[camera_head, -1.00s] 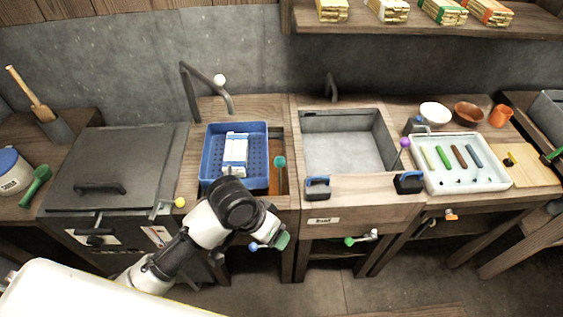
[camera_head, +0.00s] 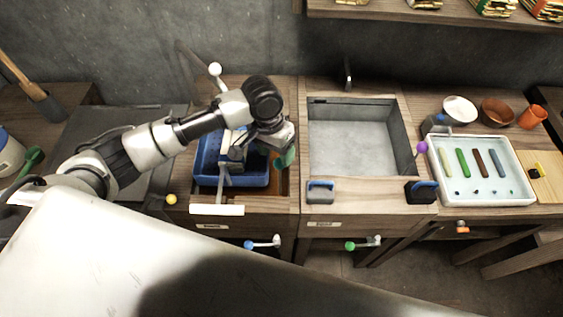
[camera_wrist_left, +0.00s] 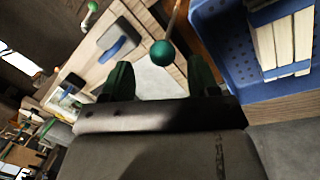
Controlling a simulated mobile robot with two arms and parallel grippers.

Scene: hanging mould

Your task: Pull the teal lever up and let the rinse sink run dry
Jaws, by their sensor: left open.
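The teal lever shows in the left wrist view as a teal ball (camera_wrist_left: 162,53) on a thin rod. It lies just ahead of my left gripper (camera_wrist_left: 160,82), in line with the gap between the open green fingers, apart from both. In the head view my left gripper (camera_head: 284,157) is at the right side of the basin holding the blue crate (camera_head: 242,181) and hides the lever. The middle grey sink (camera_head: 352,150) is right of the gripper; I cannot tell whether water stands in it. My right gripper is not in view.
A purple-knobbed lever (camera_head: 421,148) stands right of the middle sink. A blue-knobbed tap (camera_head: 262,243) and a green-knobbed tap (camera_head: 363,243) are below the counter. A white tray (camera_head: 486,192) stands right.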

